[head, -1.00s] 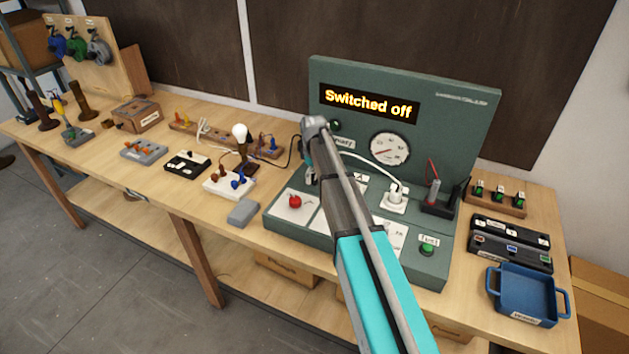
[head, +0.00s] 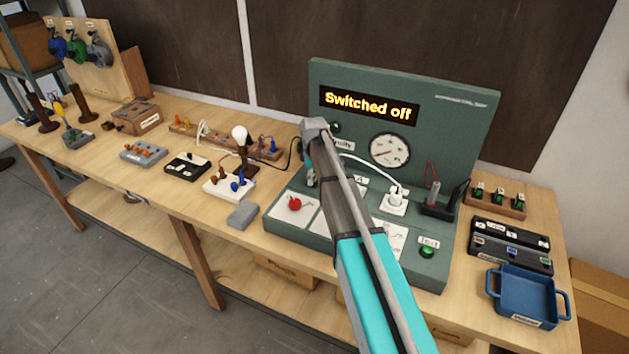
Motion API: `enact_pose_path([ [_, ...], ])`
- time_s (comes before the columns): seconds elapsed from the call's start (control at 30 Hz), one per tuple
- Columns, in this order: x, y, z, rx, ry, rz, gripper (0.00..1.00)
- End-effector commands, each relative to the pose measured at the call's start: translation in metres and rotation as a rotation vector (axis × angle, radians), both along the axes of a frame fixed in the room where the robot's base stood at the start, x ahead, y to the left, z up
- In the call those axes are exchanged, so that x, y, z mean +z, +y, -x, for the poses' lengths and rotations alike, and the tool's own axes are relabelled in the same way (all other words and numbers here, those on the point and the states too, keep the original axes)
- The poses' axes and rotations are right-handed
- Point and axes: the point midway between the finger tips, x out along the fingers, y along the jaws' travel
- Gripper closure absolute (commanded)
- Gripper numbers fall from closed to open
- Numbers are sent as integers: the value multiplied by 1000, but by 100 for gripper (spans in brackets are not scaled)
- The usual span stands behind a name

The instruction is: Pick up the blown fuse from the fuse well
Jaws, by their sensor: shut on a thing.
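My gripper (head: 311,178) shows only in part at the left edge of my arm, low over the green test panel (head: 330,235). It is shut on the blown fuse, but the arm hides its fingertips and the fuse itself. The fuse well is also hidden behind the arm, so I cannot tell whether the fuse is still inside it or lifted clear. The panel's display (head: 369,105) reads "Switched off".
A red knob (head: 295,204), a white plug (head: 396,202) with its cable and a green button (head: 427,251) are on the panel around my arm. A blue tray (head: 523,296) stands at the right. A lamp bulb (head: 240,134) stands upright to the left.

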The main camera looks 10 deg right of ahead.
Motion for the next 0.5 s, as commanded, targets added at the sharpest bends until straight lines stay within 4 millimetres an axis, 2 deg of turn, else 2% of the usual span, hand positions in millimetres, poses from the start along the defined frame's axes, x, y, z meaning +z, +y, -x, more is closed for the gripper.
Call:
enact_pose_path([
  [0.27, 3, 0, 0, 0, 0, 0, 92],
  [0.5, 15, 0, 0, 1, 0, 0, 92],
])
